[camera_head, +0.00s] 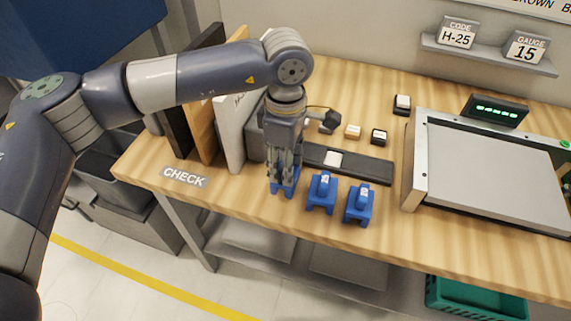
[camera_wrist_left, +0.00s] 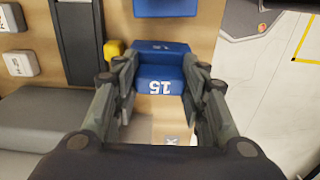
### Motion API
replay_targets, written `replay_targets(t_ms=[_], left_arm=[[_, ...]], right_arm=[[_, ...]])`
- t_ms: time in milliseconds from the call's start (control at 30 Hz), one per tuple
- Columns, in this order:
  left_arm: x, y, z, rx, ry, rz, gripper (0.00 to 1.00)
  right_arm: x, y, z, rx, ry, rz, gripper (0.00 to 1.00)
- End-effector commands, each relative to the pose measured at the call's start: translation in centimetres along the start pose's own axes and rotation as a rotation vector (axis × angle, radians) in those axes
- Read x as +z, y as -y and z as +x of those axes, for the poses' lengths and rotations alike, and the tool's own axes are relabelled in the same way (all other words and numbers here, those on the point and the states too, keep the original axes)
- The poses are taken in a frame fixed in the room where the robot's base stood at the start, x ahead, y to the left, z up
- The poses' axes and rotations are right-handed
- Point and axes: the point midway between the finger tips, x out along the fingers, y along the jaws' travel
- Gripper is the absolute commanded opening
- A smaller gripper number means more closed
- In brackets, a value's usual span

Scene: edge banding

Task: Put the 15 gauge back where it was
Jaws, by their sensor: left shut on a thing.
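My left gripper (camera_head: 285,178) points straight down at the left end of the row of blue holders. It is shut on the blue 15 gauge, whose white "15" shows between the fingers in the left wrist view (camera_wrist_left: 160,86). A blue holder (camera_head: 288,191) shows at the fingertips, partly hidden by them. I cannot tell whether the gauge is seated in it. Two more blue gauges in holders, a middle one (camera_head: 321,193) and a right one (camera_head: 359,204), stand to its right. My right gripper is not in view.
A CHECK label (camera_head: 185,177) lies on the wooden table by upright boards (camera_head: 229,135). A dark strip (camera_head: 365,166) with a white block lies behind the holders. A grey-topped machine (camera_head: 500,175) stands at right.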

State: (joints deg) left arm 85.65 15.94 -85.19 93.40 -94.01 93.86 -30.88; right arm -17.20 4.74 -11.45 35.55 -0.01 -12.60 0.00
Motion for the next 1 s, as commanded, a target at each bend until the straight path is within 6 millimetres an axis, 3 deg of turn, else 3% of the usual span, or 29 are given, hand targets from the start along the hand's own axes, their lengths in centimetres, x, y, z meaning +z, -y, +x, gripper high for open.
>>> replay_targets(t_ms=[167, 533, 567, 633, 1000], left_arm=[[0.0, 0.1, 2.0, -0.002, 0.0, 0.0, 0.08], [-0.1, 0.0, 2.6, 0.0, 0.0, 0.0, 0.08], [-0.1, 0.0, 2.5, 0.0, 0.0, 0.0, 0.44], [-0.1, 0.1, 2.4, 0.0, 0.0, 0.0, 0.6], [-0.1, 0.1, 2.3, -0.001, 0.0, 0.0, 0.6]], right_arm=[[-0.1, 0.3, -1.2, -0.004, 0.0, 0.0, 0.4], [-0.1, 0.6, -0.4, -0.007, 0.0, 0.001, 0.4], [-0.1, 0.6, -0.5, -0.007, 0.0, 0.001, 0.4], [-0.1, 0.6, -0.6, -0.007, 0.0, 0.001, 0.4], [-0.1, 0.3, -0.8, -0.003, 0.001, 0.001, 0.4]])
